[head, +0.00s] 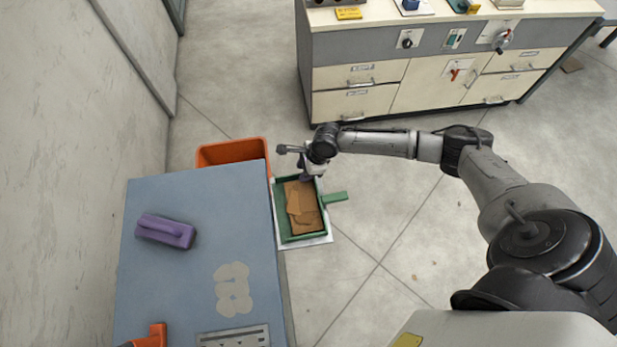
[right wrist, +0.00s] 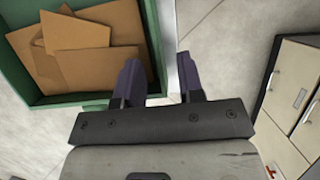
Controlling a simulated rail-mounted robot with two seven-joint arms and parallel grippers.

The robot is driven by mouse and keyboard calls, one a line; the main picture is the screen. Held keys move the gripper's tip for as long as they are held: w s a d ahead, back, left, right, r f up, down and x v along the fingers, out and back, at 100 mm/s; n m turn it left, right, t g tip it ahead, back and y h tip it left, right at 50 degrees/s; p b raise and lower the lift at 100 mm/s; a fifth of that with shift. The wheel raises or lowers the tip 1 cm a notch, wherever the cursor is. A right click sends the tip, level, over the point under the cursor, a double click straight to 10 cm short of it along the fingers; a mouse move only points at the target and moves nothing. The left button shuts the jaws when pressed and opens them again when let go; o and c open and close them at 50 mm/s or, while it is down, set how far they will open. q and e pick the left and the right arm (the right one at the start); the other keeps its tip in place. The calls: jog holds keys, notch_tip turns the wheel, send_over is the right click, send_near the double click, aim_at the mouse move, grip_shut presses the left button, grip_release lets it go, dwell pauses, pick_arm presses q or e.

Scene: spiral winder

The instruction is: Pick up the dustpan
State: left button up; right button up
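The green dustpan (head: 289,238) lies on the floor beside the blue table, with several flat brown cardboard pieces (head: 303,205) in it. Its short green handle (head: 335,197) sticks out to the right. My right gripper (head: 307,176) is at the dustpan's far edge. In the right wrist view its two dark fingers (right wrist: 162,82) are apart, with nothing clasped. The green side wall (right wrist: 153,45) runs down towards the gap, the left finger on the tray side and the right finger outside. The exact height over the rim cannot be told. My left gripper is not in view.
A white sheet (head: 317,241) lies under the dustpan. The blue table (head: 190,270) on the left bears a purple block (head: 166,231) and an orange object (head: 152,337). An orange bin (head: 232,151) stands behind it. A drawer cabinet (head: 430,75) stands at the back.

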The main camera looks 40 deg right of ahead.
jog(key=shift+x, duration=1.1)
grip_shut()
